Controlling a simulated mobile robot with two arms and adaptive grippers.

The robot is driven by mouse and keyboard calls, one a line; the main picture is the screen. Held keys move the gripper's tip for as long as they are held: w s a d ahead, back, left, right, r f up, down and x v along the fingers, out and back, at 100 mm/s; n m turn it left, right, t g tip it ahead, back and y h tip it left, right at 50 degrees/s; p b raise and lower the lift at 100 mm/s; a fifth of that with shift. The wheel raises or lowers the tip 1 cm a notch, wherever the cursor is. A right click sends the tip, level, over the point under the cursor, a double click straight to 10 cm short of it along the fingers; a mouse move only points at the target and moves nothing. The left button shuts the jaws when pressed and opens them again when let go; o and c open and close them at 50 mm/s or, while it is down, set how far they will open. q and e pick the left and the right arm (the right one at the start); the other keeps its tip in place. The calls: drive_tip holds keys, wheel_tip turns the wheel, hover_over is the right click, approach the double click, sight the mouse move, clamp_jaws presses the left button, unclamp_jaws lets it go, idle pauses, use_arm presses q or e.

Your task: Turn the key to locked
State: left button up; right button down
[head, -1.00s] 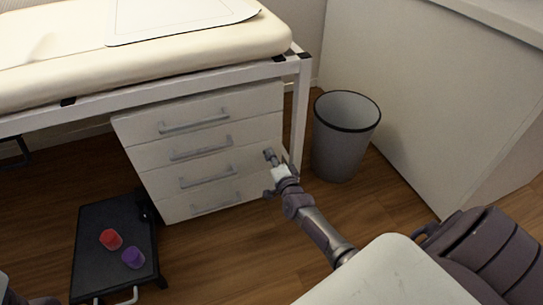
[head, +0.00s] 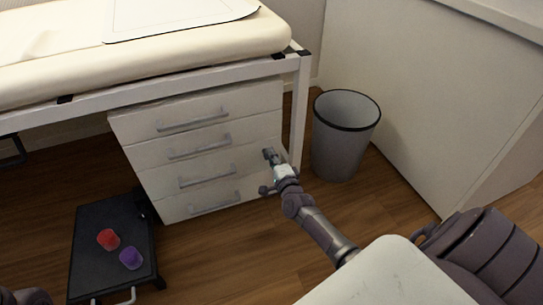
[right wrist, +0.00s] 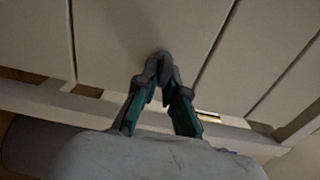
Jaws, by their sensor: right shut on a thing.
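The white drawer cabinet (head: 205,150) stands under the bed, with several handled drawers. My right gripper (head: 269,155) is at the right edge of its front, near the upper drawers. In the right wrist view the fingers (right wrist: 160,66) of this gripper come together at the tips against the pale drawer front (right wrist: 115,40). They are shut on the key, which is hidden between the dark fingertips. I cannot read the key's angle or any locked mark.
A black step stool (head: 92,225) with a red object (head: 108,239) and a purple object (head: 131,258) is at lower left. Open wooden floor lies in front of the cabinet.

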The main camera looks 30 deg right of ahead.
drive_tip(key=c, duration=1.3)
unclamp_jaws()
drive_tip(key=shift+o, duration=0.2)
drive_tip(key=v, duration=1.2)
